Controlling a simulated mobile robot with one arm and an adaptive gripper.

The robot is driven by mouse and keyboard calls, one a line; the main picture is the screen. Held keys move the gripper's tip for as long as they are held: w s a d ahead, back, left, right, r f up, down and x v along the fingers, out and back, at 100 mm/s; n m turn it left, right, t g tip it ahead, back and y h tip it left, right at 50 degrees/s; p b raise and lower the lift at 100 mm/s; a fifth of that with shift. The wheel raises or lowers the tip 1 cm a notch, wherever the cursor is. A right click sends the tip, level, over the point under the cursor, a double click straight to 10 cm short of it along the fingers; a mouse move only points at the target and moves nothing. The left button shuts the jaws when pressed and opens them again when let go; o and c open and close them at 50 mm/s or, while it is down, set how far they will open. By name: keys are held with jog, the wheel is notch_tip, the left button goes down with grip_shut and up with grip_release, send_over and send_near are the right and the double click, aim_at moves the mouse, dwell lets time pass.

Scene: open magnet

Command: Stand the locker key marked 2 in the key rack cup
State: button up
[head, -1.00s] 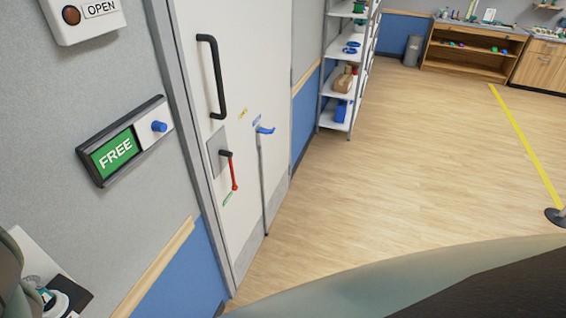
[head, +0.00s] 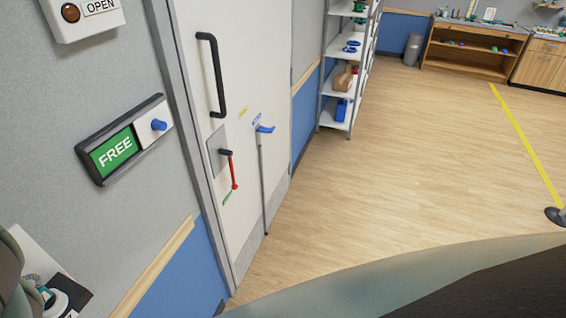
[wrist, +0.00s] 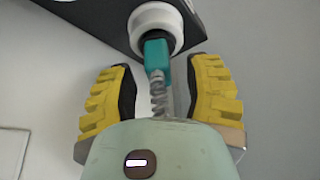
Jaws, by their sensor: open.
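My gripper (wrist: 167,85) shows in the wrist view with its two yellow ridged fingers open, one on each side of a teal piece (wrist: 157,60). The teal piece sits at the dark opening of a white round collar (wrist: 155,22) on a dark block. A grey twisted piece (wrist: 157,95) lies between it and my pale green palm. I see a gap between the fingers and the teal piece. In the head view, a teal and white round fitting shows at the lower left edge, partly cut off. No number 2 is readable, and I cannot make out a key rack cup.
A white door (head: 230,70) with a black handle (head: 215,75) and a red lever (head: 232,170) stands ahead. A "FREE" sign (head: 117,148) is on the wall. A blue-handled stick (head: 264,175) leans at the door.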

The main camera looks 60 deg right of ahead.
jog(key=v, duration=1.2)
jog(key=shift+a, duration=0.1)
dwell(0.6)
